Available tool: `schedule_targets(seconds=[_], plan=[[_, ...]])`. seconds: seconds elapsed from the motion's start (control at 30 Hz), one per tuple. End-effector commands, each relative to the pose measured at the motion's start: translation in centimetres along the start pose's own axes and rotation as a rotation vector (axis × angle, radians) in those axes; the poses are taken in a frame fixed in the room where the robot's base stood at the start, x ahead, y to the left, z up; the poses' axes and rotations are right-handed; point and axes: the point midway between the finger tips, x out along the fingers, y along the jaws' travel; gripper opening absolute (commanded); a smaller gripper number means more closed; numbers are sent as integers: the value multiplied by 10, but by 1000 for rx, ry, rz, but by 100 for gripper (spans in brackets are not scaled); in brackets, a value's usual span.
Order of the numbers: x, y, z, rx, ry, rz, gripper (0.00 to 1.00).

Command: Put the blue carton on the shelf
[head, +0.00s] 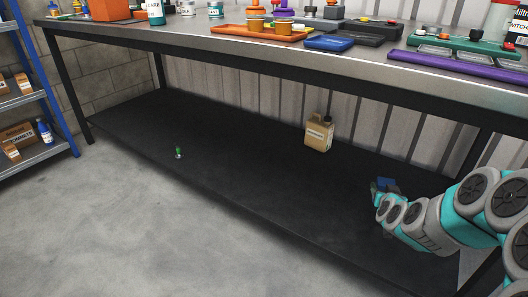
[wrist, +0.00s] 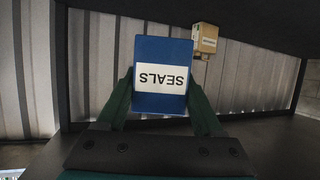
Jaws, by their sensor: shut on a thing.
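The blue carton (wrist: 161,101), with a white label reading SEALS, sits between the two dark green fingers of my gripper (wrist: 162,108) in the wrist view. My gripper is shut on it. In the head view only a small part of the blue carton (head: 386,184) shows past my arm at the right, and the fingers there are hard to make out. It is below the bench top, over the right part of the black lower shelf (head: 240,165). I cannot tell whether the carton touches that shelf. At the far left stands a blue-framed shelf rack (head: 50,90) with grey boards.
A tan container (head: 319,134) stands on the lower shelf; it also shows in the wrist view (wrist: 205,40). A small green item (head: 178,152) is further left. The bench top (head: 300,44) above carries trays and jars. The rack holds brown boxes (head: 18,136) and a blue bottle (head: 45,131). The floor is clear.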

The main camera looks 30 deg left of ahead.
Motion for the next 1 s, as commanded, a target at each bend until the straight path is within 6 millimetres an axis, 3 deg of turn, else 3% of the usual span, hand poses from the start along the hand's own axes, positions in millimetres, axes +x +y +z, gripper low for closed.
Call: schedule_targets(seconds=[0.03,0.2,0.33,0.43,0.6,0.77,0.87,1.0], plan=[[15,-21,31,-27,-7,-55,10],[38,-89,96,-100,-6,-234,10],[44,-129,140,-144,-7,-344,10],[45,-150,162,-169,-1,-403,10],[44,-167,182,-187,-1,-450,10],[44,-169,183,-190,2,-457,10],[45,-165,182,-189,2,-455,10],[50,-141,182,-187,3,-450,10]])
